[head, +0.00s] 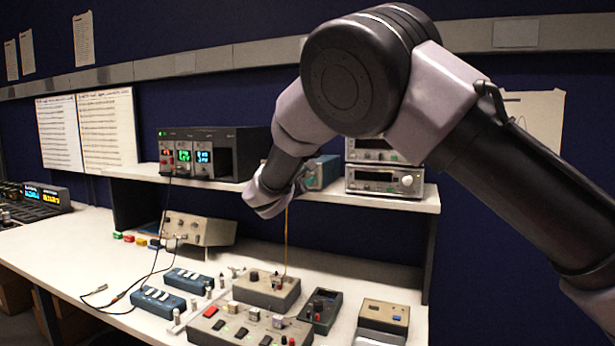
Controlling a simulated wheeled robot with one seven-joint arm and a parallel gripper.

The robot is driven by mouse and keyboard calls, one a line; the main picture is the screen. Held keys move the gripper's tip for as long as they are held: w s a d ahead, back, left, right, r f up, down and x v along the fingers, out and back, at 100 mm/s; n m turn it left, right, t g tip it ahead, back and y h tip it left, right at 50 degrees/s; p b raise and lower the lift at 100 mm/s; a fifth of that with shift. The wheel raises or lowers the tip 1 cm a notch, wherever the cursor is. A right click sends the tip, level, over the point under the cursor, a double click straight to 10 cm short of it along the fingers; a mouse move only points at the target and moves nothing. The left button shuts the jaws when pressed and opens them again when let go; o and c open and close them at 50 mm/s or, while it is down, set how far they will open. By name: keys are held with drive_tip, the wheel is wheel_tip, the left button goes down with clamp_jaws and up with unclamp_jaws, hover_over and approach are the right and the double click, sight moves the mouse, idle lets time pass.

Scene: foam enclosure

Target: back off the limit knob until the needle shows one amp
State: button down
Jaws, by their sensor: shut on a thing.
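My gripper (290,187) is at the front of the raised shelf, left of centre, and mostly hidden by my own wrist. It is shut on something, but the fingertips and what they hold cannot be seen. A blue instrument box (324,171) stands on the shelf just behind and to the right of it, partly covered by my arm. I cannot make out the limit knob or the needle. I cannot tell whether they are on this box.
A black supply (235,150) with lit displays stands left on the shelf (425,202), stacked grey instruments (384,182) right. Below are a beige instrument (199,228), a grey box (266,291) under a thin yellow line, and several control boxes. The bench's left part (60,240) is mostly clear.

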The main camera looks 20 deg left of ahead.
drive_tip(key=n, duration=0.8)
drive_tip(key=shift+f+n, duration=0.1)
drive_tip(key=shift+n, duration=0.2)
idle(0.5)
drive_tip(key=c, duration=0.6)
unclamp_jaws()
